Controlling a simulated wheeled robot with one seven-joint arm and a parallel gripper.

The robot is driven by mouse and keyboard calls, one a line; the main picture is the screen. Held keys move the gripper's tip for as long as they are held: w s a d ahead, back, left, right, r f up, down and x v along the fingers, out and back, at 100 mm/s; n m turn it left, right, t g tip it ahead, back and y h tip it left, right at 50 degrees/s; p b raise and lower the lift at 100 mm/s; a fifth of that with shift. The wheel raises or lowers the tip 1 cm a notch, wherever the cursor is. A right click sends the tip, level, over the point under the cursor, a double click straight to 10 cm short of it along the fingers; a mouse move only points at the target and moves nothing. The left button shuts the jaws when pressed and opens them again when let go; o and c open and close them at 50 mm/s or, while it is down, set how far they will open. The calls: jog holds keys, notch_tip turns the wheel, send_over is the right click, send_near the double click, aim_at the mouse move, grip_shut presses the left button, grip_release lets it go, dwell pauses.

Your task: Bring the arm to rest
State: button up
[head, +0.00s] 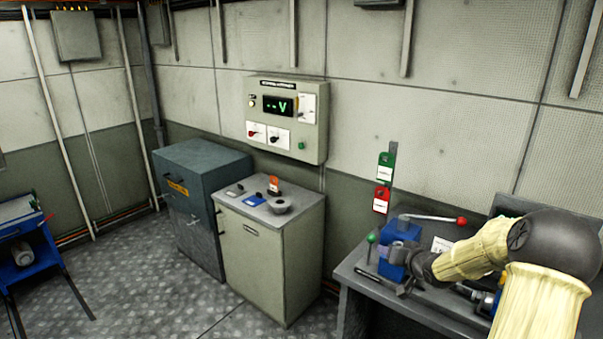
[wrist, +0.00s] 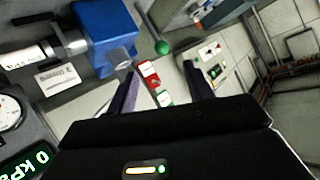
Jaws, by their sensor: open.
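My arm, in a pale yellow sleeve, reaches in from the right of the head view over the grey bench (head: 352,276). In that view my gripper (head: 404,288) is low over the bench, just in front of a blue valve block (head: 400,232), and small in the picture. In the wrist view my gripper (wrist: 163,82) shows two dark fingers spread apart with nothing between them. The blue block (wrist: 104,32) is to the left of the fingers there. I cannot tell whether a finger touches it.
A lever with a red knob (head: 462,221) and a green-knobbed lever (head: 372,237) stand by the block. Green (head: 385,160) and red (head: 381,199) tags hang on the wall behind. A grey-green cabinet (head: 268,262) stands left of the bench. Open floor (head: 130,275) lies further left.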

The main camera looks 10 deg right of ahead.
jog(key=s+a+n+g, duration=0.1)
jog(key=s+a+g, duration=0.4)
jog(key=s+a, duration=0.4)
jog(key=s+a+f+n+g+h, duration=0.1)
jog(key=s+a+g, duration=0.4)
jog(key=s, duration=1.5)
jog(key=a, duration=0.5)
jog(key=shift+s+n+h, duration=0.3)
jog(key=shift+s+n, duration=0.1)
jog(key=shift+a, duration=0.1)
